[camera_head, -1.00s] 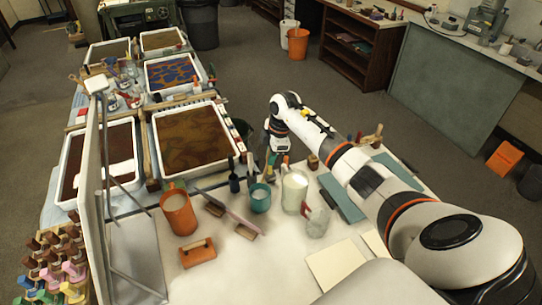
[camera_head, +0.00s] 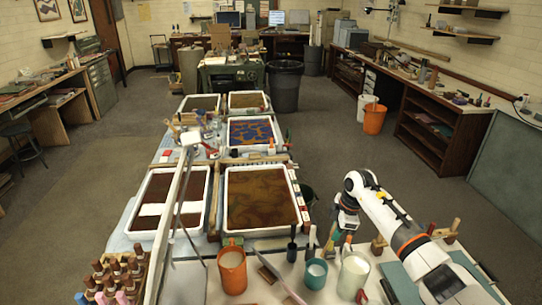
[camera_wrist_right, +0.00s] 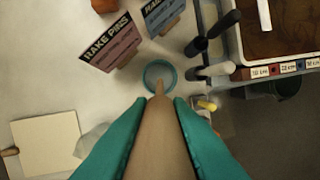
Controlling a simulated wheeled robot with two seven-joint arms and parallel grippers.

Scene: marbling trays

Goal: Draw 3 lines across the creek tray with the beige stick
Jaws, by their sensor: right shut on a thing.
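In the right wrist view my right gripper's teal fingers (camera_wrist_right: 160,108) are shut on a beige stick (camera_wrist_right: 160,145), which points away from the camera. Its tip shows against a teal cup (camera_wrist_right: 147,78); whether it touches the cup cannot be told. In the head view my right gripper (camera_head: 338,238) is beyond the teal cup (camera_head: 315,276), close to the front right tray corner; the stick is not clear there. The front right tray (camera_head: 303,215) holds olive-brown marbled liquid. I cannot tell by any label which tray is the creek tray.
A front left tray (camera_head: 130,225) holds dark brown liquid with a white strip. A blue-and-gold tray (camera_head: 225,146) lies behind. An orange pot (camera_head: 232,272), a whitish jar (camera_head: 353,275) and dark upright handles (camera_head: 292,250) crowd the near table. A pale slanted frame (camera_head: 176,215) rises at left.

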